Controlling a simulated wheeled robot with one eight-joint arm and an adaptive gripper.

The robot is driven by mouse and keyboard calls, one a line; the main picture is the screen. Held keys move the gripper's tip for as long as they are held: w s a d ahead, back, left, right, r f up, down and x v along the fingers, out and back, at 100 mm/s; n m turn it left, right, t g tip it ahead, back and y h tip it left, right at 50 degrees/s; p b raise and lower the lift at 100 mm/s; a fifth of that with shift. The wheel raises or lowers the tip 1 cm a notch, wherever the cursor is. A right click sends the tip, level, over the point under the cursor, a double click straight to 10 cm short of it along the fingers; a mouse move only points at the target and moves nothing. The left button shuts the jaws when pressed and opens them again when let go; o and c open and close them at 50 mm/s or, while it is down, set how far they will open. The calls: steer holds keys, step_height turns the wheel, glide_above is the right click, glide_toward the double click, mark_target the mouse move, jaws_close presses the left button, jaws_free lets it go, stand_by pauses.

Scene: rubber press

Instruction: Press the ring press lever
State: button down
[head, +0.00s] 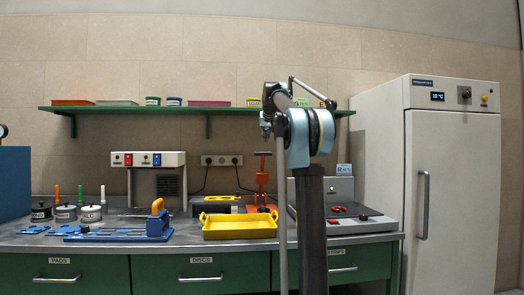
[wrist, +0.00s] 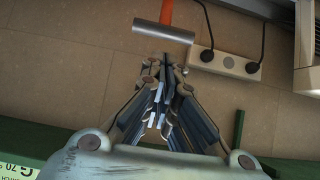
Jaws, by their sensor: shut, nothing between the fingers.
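The orange-red ring press (head: 262,190) stands on the bench behind the yellow tray, with a dark crossbar handle at its top. In the wrist view, which looks upside down, the lever (wrist: 166,12) shows as an orange bar ending in a grey cylindrical handle (wrist: 162,33). My gripper (wrist: 164,62) is shut and empty. Its fingertips point at the handle and appear just short of it in the picture; I cannot tell the exact gap or whether they touch. In the head view my arm stands right of the press, and the fingers are not clear there.
The yellow tray (head: 240,227) sits before the press. A grey machine (head: 345,219) is at its right, a white-topped unit (head: 150,159) at its left. A wall socket (wrist: 229,65) with cables is near the handle. A green shelf (head: 190,109) runs above; a white cabinet (head: 455,180) stands right.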

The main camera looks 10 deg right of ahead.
steer(key=shift+t, duration=0.4)
steer(key=w+r, duration=0.1)
steer(key=w, duration=0.2)
steer(key=w+r, duration=0.1)
steer(key=shift+w+r, duration=0.3)
steer(key=shift+w, duration=0.05)
steer(key=x, duration=0.6)
steer(key=f+x, duration=0.1)
steer(key=x, duration=0.2)
steer(key=shift+s+f, duration=0.2)
steer(key=shift+s, duration=0.05)
steer(key=shift+s+f, duration=0.8)
steer(key=shift+s, duration=0.25)
steer(key=shift+s, duration=0.1)
